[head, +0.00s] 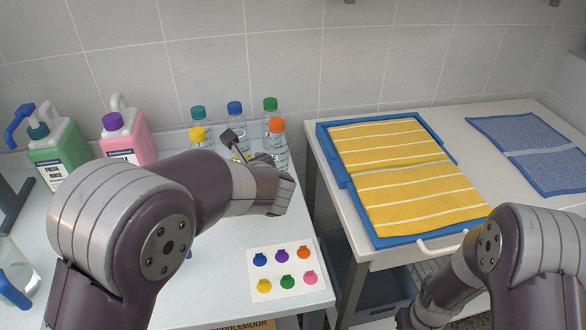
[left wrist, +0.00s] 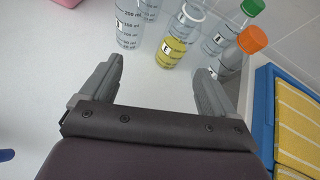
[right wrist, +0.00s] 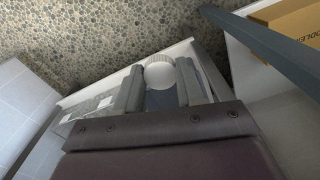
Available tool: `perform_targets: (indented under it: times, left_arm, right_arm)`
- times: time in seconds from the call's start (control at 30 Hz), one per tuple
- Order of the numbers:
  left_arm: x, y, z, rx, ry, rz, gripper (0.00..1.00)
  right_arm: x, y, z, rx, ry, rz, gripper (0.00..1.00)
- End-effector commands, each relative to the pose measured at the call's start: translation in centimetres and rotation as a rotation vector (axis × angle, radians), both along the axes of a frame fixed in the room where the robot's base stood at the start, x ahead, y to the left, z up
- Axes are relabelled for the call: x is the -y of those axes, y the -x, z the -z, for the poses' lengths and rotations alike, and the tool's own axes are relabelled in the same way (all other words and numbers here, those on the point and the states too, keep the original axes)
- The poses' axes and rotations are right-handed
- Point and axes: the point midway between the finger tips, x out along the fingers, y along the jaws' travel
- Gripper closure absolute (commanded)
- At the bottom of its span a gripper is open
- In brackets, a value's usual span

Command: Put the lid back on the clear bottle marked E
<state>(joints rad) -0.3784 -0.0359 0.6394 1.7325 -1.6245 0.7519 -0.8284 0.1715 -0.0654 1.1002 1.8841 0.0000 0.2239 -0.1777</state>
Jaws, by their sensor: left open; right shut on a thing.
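The clear bottle marked E (left wrist: 172,48) holds yellow liquid and stands upright among other bottles. Its mouth looks open in the left wrist view. My left gripper (left wrist: 159,68) is open and empty, with its fingers pointing at this bottle from the near side, apart from it. In the head view my own arm hides most of that gripper and bottle E. My right gripper (right wrist: 161,66) is shut on a round white lid (right wrist: 159,75), low beside the counter. In the head view only my right arm shows near the bottom right; its fingers are out of sight.
Bottles with orange (head: 277,125), green (head: 270,104), blue (head: 235,108), teal (head: 198,112) and yellow (head: 197,134) caps crowd around E. Green (head: 60,155) and pink (head: 128,139) jugs stand left. A colour card (head: 286,271) lies in front. A blue tray (head: 340,165) holds yellow towels.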

Motion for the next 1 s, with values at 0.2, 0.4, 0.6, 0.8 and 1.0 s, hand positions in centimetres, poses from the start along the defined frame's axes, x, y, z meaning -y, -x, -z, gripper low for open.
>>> perform_targets:
  times: [0.2,0.4,0.6,0.8,1.0]
  left_arm:
    - [1.6,-2.9,0.2,0.043,-0.155,0.134,0.11]
    - [1.7,-2.6,-0.2,0.046,-0.158,0.135,0.11]
    - [1.0,-3.9,0.6,0.044,-0.156,0.132,0.11]
    - [-0.5,-7.0,2.0,0.043,-0.155,0.131,0.11]
    - [-1.1,-8.4,2.6,0.044,-0.155,0.134,0.11]
  right_arm:
    - [-0.4,0.3,2.2,0.002,0.0,-0.001,0.9]
    - [-0.3,0.5,2.0,0.004,-0.001,-0.001,0.9]
    - [-0.3,0.4,2.3,0.004,0.0,-0.001,0.9]
    - [-0.3,0.4,2.7,0.003,0.0,-0.001,0.9]
    - [-0.3,0.4,2.8,0.003,0.0,-0.001,0.9]
